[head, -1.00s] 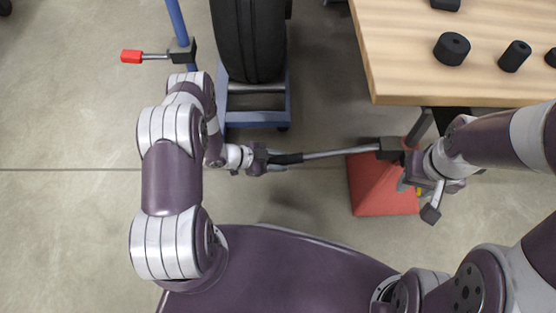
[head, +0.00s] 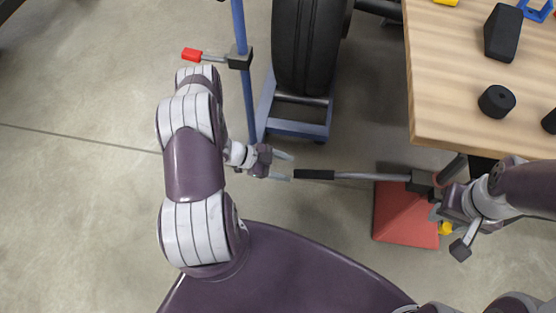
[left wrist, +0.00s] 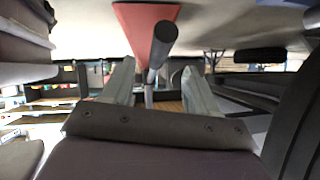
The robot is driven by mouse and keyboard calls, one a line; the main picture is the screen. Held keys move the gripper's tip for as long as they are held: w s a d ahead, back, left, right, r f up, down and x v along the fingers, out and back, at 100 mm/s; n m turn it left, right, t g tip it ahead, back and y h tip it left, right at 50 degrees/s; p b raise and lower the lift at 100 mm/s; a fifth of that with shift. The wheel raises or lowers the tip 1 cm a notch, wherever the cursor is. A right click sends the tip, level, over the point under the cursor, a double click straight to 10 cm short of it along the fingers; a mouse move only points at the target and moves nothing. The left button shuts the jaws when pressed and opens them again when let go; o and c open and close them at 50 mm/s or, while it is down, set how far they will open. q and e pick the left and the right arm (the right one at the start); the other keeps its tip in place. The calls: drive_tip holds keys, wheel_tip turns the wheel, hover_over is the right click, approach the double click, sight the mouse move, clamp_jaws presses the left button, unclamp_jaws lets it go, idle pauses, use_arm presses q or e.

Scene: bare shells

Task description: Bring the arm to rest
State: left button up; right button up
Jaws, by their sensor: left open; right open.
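My left gripper (head: 289,168) is open in the head view, with its two pale fingers spread. Its tips are just left of the black grip (head: 314,174) of a grey bar (head: 372,177), and nothing shows between them. The bar runs right to a dark block (head: 422,182). In the left wrist view the bar (left wrist: 162,50) stands beyond and between the open fingers (left wrist: 157,82). My right gripper (head: 452,208) is beside the dark block at the right; its fingers are hard to make out.
A red stand (head: 405,215) lies under the bar's right end. A wooden table (head: 440,100) with black parts is at upper right. A black tyre (head: 308,45) on a blue frame (head: 295,128) and a blue post (head: 243,80) with a red-tipped lever (head: 192,55) stand ahead.

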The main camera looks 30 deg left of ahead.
use_arm(q)
drive_tip(key=shift+v, duration=1.15)
